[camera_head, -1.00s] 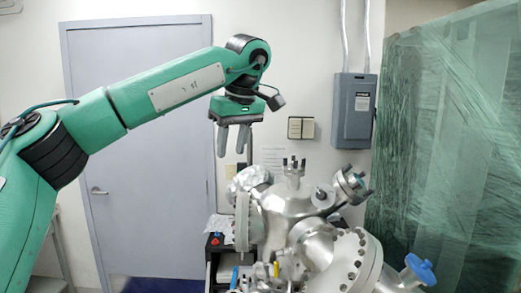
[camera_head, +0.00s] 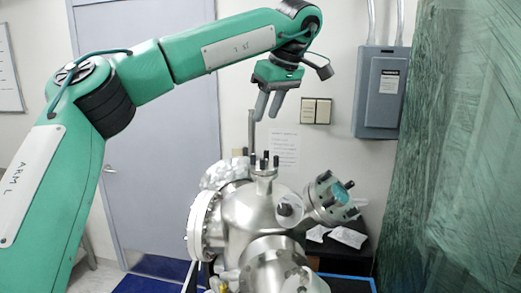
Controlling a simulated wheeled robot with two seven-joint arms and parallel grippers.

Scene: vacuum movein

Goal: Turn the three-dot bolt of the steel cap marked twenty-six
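A steel vacuum chamber (camera_head: 245,215) stands at the lower middle. Its top cap (camera_head: 263,172) carries several upright dark bolts (camera_head: 264,158). A flange at the right (camera_head: 326,203) is tilted and also carries several dark-ended bolts. The number markings and dots are too small to read, so I cannot tell which cap is twenty-six. My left gripper (camera_head: 269,108) points down above the top cap's bolts, apart from them. Its two grey fingers are apart and nothing is seen between them. My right gripper is not in view.
A large flange (camera_head: 203,226) sticks out on the chamber's left, and another (camera_head: 275,268) faces forward at the bottom. Papers (camera_head: 348,237) lie on a dark table behind right. Green plastic sheeting (camera_head: 455,150) hangs at the right.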

